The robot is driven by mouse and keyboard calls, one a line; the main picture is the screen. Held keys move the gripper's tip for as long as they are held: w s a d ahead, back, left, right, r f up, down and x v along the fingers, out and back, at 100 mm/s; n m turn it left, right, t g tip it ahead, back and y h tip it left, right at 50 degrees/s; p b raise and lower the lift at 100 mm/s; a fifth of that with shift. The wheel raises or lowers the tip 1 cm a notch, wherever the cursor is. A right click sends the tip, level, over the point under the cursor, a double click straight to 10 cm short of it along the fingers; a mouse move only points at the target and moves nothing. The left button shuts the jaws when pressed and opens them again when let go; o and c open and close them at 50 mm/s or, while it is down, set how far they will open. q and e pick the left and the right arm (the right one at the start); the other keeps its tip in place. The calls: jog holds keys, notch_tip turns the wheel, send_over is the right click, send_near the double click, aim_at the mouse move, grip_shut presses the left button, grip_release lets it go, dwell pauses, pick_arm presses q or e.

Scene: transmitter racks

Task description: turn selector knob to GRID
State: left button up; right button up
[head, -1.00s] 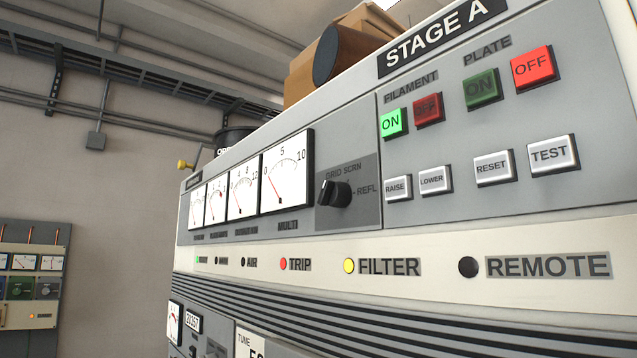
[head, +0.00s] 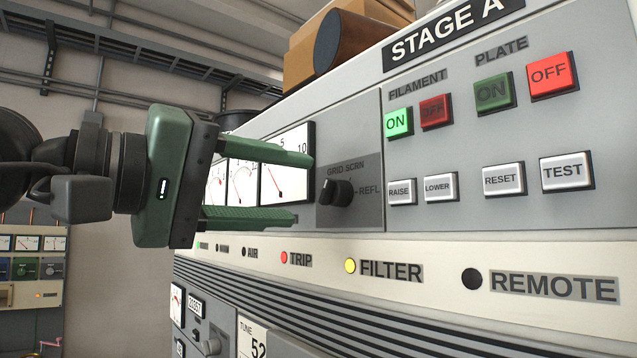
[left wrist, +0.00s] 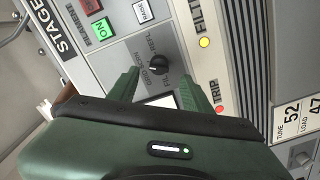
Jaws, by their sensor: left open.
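The selector knob (head: 338,192) is a black knob on a dark grey plate, with GRID and SCRN printed above it and REFL to its right. I cannot tell for sure which label its pointer faces. My left gripper (head: 305,188) has green fingers, wide open and empty, one above the other. They point at the panel, with their tips just left of the knob and apart from it. In the left wrist view the knob (left wrist: 157,66) shows between and a little beyond the fingertips. The fingers partly hide the meters. My right gripper is not in view.
The ON and OFF buttons (head: 398,123) and white RAISE and LOWER buttons (head: 401,191) sit right of the knob. A row of indicator lamps (head: 350,266) runs below. Boxes (head: 318,45) stand on the cabinet top. Space before the panel's right side is clear.

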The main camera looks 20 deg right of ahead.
aim_at(324, 193)
pick_arm(q)
jog(key=p+x, duration=0.1)
jog(key=x, duration=0.3)
jog(key=shift+s+d+r, duration=0.1)
jog(key=shift+d, duration=0.15)
jog(key=shift+w+d+p, duration=0.3)
jog(key=shift+d+p, duration=0.05)
jog(key=shift+d, duration=0.15)
grip_shut()
